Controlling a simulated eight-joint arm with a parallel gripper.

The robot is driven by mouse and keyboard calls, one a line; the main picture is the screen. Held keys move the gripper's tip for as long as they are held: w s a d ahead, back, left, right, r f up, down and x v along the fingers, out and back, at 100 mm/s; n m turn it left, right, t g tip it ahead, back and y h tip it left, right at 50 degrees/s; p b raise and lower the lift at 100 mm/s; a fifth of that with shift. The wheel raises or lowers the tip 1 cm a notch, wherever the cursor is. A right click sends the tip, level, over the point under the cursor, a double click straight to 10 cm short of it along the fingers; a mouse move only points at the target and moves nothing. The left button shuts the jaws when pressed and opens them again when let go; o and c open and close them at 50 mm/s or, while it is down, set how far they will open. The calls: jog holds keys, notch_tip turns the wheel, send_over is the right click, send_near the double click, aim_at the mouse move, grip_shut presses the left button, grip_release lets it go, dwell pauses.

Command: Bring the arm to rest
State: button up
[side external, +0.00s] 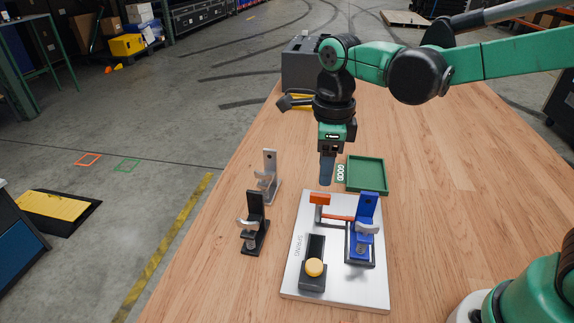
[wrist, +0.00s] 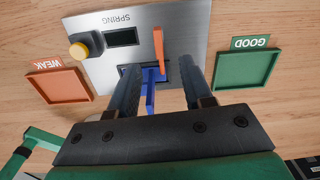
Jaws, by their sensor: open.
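My gripper (side external: 327,172) hangs from my green and black arm above the table, near the far left corner of the silver SPRING plate (side external: 293,270). In the wrist view my gripper (wrist: 160,68) has its two dark fingers apart with nothing held between them. Between them in that picture, below, show the orange bar (wrist: 158,45) and part of the blue fixture (wrist: 150,90). In the side view the blue fixture (side external: 366,212) stands upright on the plate, beside the orange bar (side external: 320,198). My gripper appears clear of both.
The green GOOD tray (side external: 383,176) looks empty behind the plate. The orange WEAK tray (wrist: 65,85) looks empty in the wrist view. A black clamp stand (side external: 253,225) and a grey one (side external: 269,172) stand left of the plate. A yellow button (side external: 314,267) sits on it. The table's right side is clear.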

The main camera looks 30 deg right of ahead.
jog(key=s+d+n+t, duration=0.2)
jog(key=s+n+t, duration=0.1)
jog(key=n, duration=1)
jog(key=s+d+r+n+t, duration=0.1)
jog(key=s+d+n+t, duration=0.1)
jog(key=n, duration=1.1)
jog(key=shift+s+d+r+t, duration=0.25)
jog(key=shift+s+d+t, duration=0.15)
jog(key=shift+d+t, duration=0.45)
